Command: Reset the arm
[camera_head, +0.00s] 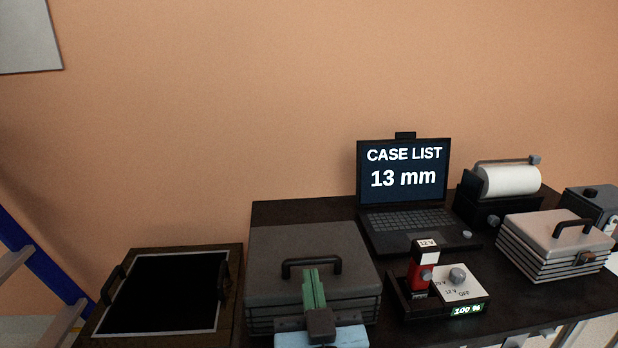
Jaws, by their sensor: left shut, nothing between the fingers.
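My left gripper (312,280) shows at the bottom centre, with green fingers pointing up and away from me. The fingers are together and hold nothing. They overlap the front of a dark grey case (280,246) with a black handle (288,266). I cannot tell whether they touch the case or handle. My right gripper is not in view.
A laptop (403,172) reads "CASE LIST 13 mm". A red tool in a tray with a dial box (460,284) showing "100 %" stands in front. A paper roll (510,180) and light ribbed case (553,243) are right; a black-topped tray (165,293) is left.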

